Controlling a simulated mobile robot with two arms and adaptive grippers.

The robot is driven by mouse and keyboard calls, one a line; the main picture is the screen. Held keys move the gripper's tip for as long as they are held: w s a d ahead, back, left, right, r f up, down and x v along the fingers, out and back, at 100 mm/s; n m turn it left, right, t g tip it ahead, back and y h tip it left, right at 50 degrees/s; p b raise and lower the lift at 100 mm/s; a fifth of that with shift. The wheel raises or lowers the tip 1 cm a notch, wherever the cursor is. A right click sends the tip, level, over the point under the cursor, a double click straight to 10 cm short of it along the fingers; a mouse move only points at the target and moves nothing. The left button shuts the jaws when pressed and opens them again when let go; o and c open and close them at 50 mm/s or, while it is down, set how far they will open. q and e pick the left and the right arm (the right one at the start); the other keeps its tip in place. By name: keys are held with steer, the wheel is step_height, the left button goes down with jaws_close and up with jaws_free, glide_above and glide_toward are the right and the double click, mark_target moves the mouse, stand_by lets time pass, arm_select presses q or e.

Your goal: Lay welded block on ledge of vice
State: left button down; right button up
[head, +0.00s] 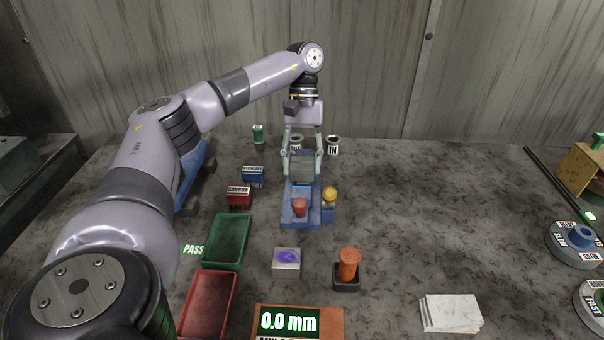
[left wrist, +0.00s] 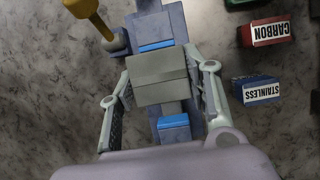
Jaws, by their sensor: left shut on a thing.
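My left gripper (head: 302,168) is over the blue vice (head: 300,208) and is shut on a grey block. In the left wrist view the welded block (left wrist: 160,78) shows between the two fingers, with a thin seam across its middle. It lies over the vice's middle, between two bright blue jaw pads (left wrist: 174,121). Whether it touches the ledge I cannot tell. My right gripper is not in view.
Carbon (head: 239,197) and stainless (head: 253,175) boxes stand left. A green tray (head: 227,241), a red tray (head: 208,303) and a purple-marked metal block (head: 286,262) are nearer.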

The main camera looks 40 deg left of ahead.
mark_target(302, 174)
arm_select(q)
step_height(302, 174, down, 4)
steer(key=shift+r, duration=0.2)
steer(key=shift+f, duration=0.2)
steer(key=c, duration=0.8)
jaws_free()
steer(key=shift+c, duration=0.2)
steer(key=shift+r, duration=0.1)
